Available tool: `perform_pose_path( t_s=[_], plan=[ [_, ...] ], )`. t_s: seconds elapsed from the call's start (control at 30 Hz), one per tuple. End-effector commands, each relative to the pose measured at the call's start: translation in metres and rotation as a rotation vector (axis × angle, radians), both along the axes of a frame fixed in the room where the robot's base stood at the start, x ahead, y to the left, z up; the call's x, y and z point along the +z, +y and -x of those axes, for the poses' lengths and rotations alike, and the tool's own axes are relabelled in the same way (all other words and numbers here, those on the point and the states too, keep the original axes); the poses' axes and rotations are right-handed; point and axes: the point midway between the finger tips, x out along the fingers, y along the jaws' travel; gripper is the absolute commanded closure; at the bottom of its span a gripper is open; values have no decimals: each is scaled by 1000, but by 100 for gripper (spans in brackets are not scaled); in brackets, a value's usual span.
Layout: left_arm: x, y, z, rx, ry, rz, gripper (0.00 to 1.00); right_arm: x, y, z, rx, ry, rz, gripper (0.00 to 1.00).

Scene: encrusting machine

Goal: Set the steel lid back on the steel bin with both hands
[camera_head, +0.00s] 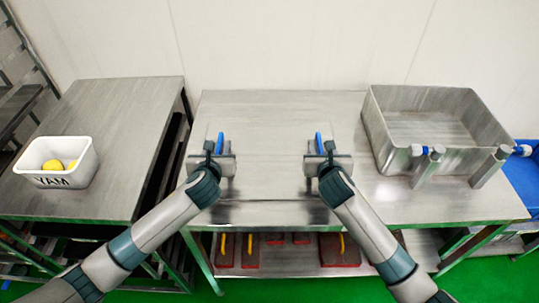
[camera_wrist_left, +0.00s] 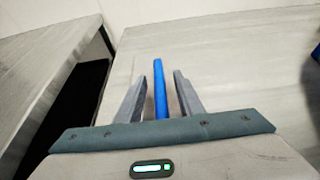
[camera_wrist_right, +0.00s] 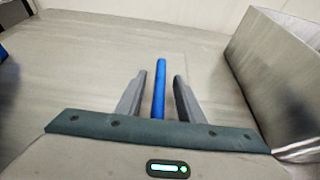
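The open steel bin (camera_head: 382,137) stands on the right of the steel table and also shows at the right wrist view's right edge (camera_wrist_right: 262,75). Two upright blue bars, a left one (camera_head: 220,143) and a right one (camera_head: 319,143), stand between my grippers' fingers; they look like the lid's handles. The lid's flat steel is hard to tell from the grey tabletop. My left gripper (camera_wrist_left: 160,85) is open, with its fingers on both sides of the left bar and gaps visible. My right gripper (camera_wrist_right: 160,85) is open around the right bar in the same way.
Two grey posts with blue-and-white fittings (camera_head: 430,166) stand at the bin's front. A side table (camera_head: 110,115) on the left holds a white YAM tub (camera_head: 73,182) with yellow items. Red items with yellow handles (camera_head: 338,250) sit on the lower shelf.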

Motion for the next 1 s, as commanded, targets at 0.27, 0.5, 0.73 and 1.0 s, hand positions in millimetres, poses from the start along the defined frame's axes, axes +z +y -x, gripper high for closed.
perform_pose_path(
  t_s=[0.27, 0.5, 0.73, 1.0],
  plan=[
    [0, 0, 0, 1, 0, 0, 82, 0, 0, 0, 0, 0, 0, 82],
    [0, 0, 0, 1, 0, 0, 100, 0, 0, 0, 0, 0, 0, 100],
    [0, 0, 0, 1, 0, 0, 100, 0, 0, 0, 0, 1, 0, 100],
    [0, 0, 0, 1, 1, 0, 100, 0, 0, 0, 0, 1, 0, 100]
  ],
)
